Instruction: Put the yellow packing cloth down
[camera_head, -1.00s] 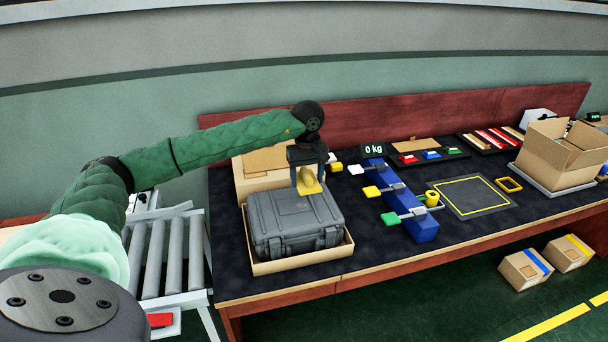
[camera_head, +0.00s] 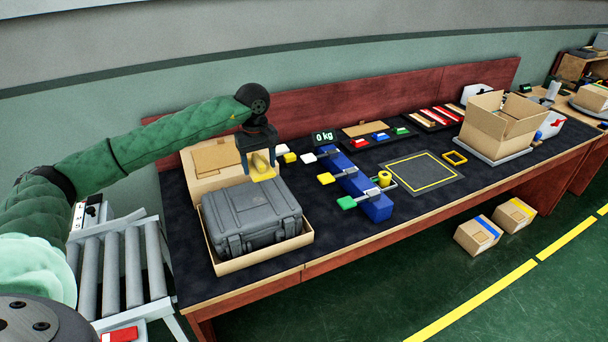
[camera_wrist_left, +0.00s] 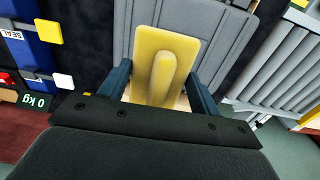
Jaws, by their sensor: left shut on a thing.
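The yellow packing cloth (camera_head: 263,168) is pinched between the fingers of my left gripper (camera_head: 258,160). It shows as a flat yellow piece with a raised ridge in the left wrist view (camera_wrist_left: 165,62). The gripper points down over the back part of a closed grey case (camera_head: 250,215). The case lies in a shallow open cardboard tray (camera_head: 268,253). I cannot tell whether the cloth touches the case lid. My right gripper is not in view.
A cardboard box (camera_head: 212,160) stands behind the case. A blue block with coloured tabs (camera_head: 367,196) is to the right, and a yellow-outlined dark mat (camera_head: 422,172) beyond it. A roller conveyor (camera_head: 118,262) is at the left. An open carton (camera_head: 503,125) stands at the far right.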

